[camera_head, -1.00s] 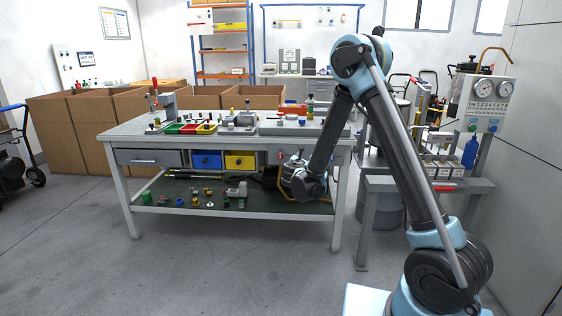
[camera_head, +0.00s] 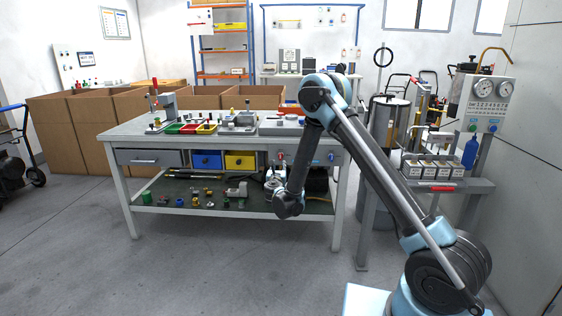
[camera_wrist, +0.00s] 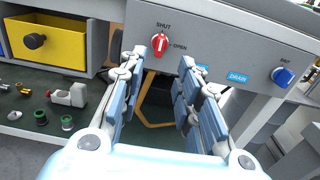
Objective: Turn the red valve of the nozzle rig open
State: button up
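The red valve (camera_wrist: 160,43) is a round knob with a white mark on the grey front panel under the bench top. Its handle looks about upright, toward the SHUT label; OPEN is printed to its right. In the head view the valve (camera_head: 281,155) shows small on the panel. My gripper (camera_wrist: 162,62) is open and empty, its fingers pointing toward the panel. In the wrist view the valve appears just beyond and between the fingertips, slightly above them; no contact is visible. In the head view my gripper (camera_head: 275,178) is partly hidden by my wrist.
A blue knob (camera_wrist: 283,76) and a blue DRAIN label (camera_wrist: 238,77) are right of the valve. A yellow drawer (camera_wrist: 50,42) is at left. Small fittings lie on the lower shelf (camera_head: 230,205). A side stand (camera_head: 470,186) with gauges is at right. The floor in front is clear.

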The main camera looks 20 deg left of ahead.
jog(key=x, duration=1.1)
jog(key=shift+w, duration=0.1)
grip_shut()
